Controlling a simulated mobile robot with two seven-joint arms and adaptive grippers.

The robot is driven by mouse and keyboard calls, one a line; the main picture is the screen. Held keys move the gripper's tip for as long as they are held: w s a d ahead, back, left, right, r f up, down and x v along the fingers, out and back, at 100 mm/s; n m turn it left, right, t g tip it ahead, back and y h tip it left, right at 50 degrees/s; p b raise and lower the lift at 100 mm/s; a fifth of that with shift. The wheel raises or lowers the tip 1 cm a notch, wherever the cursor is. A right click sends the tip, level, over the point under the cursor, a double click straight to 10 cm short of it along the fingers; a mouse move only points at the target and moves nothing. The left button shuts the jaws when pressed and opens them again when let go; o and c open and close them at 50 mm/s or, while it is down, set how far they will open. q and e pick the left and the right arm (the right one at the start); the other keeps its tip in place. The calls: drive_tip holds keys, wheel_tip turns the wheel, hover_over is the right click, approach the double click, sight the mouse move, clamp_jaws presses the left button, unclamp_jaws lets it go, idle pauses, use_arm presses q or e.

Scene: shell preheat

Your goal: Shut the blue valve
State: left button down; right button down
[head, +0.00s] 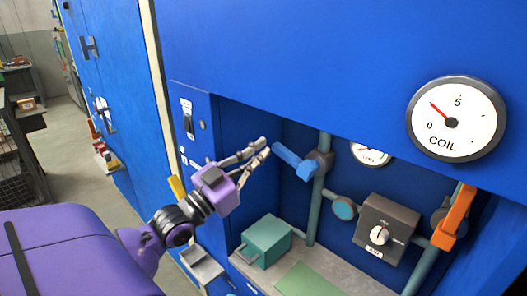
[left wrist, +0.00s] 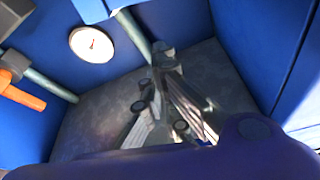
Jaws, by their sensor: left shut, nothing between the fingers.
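The blue valve (head: 292,161) is a blue lever on a grey-green upright pipe in the recess. In the head view the lever slants up and left from the pipe, across its line. The lever's blue part also shows at the top edge of the left wrist view (left wrist: 90,9), cut off by the frame. The fingers also show in the left wrist view (left wrist: 155,75). My right gripper is not in view.
An orange lever (head: 454,216) sits on a pipe at the right. A grey box with a knob (head: 388,228), a small gauge (head: 371,153) and a teal box (head: 266,241) are in the recess. The COIL gauge (head: 457,118) is above. The recess's left wall is close to my arm.

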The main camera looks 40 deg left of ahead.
use_arm(q)
wheel_tip(320, 180, up, 3)
drive_tip(key=p, duration=0.2)
hover_over(292, 160)
drive_tip(key=s+a, duration=0.1)
drive_tip(key=s, duration=0.1)
drive_tip(key=f, duration=0.3)
drive_tip(key=a+f+b, duration=0.1)
drive_tip(key=shift+s+a+f, duration=0.1)
drive_tip(key=shift+s+f, duration=0.05)
drive_tip(key=shift+s, duration=0.1)
drive_tip(key=shift+a+f, duration=0.75)
drive_tip(key=shift+f, duration=0.2)
